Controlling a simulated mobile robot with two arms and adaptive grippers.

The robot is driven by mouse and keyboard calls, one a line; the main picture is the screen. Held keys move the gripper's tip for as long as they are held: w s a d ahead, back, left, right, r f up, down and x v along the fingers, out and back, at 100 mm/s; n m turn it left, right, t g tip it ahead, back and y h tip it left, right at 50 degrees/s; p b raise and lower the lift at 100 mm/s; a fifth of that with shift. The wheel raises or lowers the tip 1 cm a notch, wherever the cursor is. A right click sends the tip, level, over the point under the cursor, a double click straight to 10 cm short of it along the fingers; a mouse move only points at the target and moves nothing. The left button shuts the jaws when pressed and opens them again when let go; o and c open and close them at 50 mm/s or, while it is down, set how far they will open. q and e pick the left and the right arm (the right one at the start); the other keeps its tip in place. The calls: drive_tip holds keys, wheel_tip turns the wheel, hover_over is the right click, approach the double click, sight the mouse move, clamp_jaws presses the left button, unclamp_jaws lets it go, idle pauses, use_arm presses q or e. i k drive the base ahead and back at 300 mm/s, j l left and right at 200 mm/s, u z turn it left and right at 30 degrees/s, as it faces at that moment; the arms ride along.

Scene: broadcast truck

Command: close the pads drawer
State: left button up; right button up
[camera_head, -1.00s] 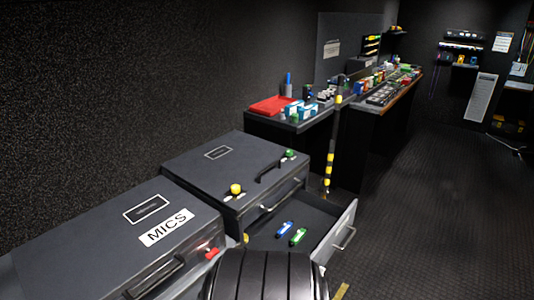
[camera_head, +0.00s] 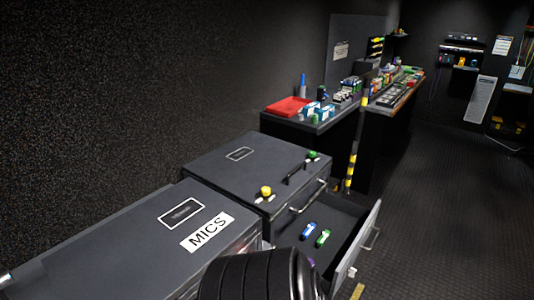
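An open drawer (camera_head: 358,250) sticks out to the right from the dark cabinet (camera_head: 234,171) in the middle of the view. Its front panel carries a metal handle (camera_head: 372,239). A blue item (camera_head: 309,229) and a green item (camera_head: 322,238) lie inside it. No label reading "pads" can be made out. A black ribbed part of my own body (camera_head: 255,275) at the bottom hides the near corner of the drawer. Neither of my grippers can be seen.
A case labelled MICS (camera_head: 208,232) stands at the near left, beside the cabinet. A yellow-and-black pole (camera_head: 353,160) stands behind the drawer. The floor (camera_head: 450,210) at right is clear.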

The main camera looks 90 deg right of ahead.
sight(352, 225)
drive_tip(key=z, duration=1.55)
